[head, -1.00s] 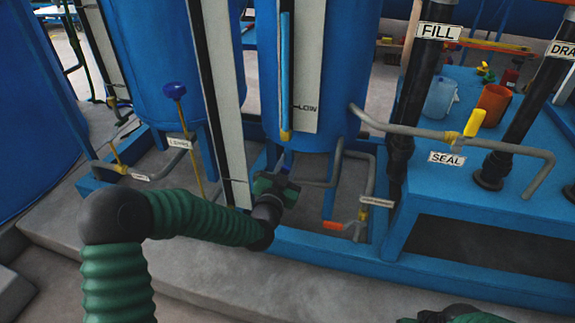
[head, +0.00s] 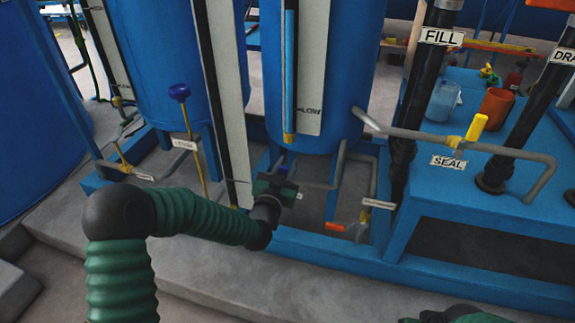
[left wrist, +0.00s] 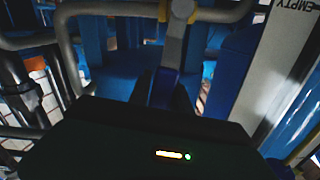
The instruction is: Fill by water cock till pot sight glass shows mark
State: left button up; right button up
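My left gripper (head: 282,185) is low in front of the middle blue pot (head: 315,90). A small blue handle shows just beyond its tip in the head view. In the left wrist view a grey lever with a blue handle (left wrist: 164,88) runs down from a yellow fitting (left wrist: 182,10) and lies between my dark fingers (left wrist: 166,95). I cannot tell whether they press on it. The sight glass (head: 291,60) on this pot is a blue column ending in yellow at the bottom. A white board (head: 313,70) beside it reads LOW near its lower end.
A grey pipe with a yellow-handled valve (head: 471,131) crosses above the SEAL plate (head: 449,162). An orange-handled valve (head: 342,227) sits low on the right. A tall white board (head: 225,90) rises close left of my gripper.

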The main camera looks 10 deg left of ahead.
pick_arm(q)
jog(key=o, duration=0.3)
jog(key=shift+o, duration=0.2)
jog(key=s+p, duration=0.8)
jog(key=s, duration=0.8)
jog(key=shift+s+a, duration=0.35)
jog(key=shift+s, duration=0.05)
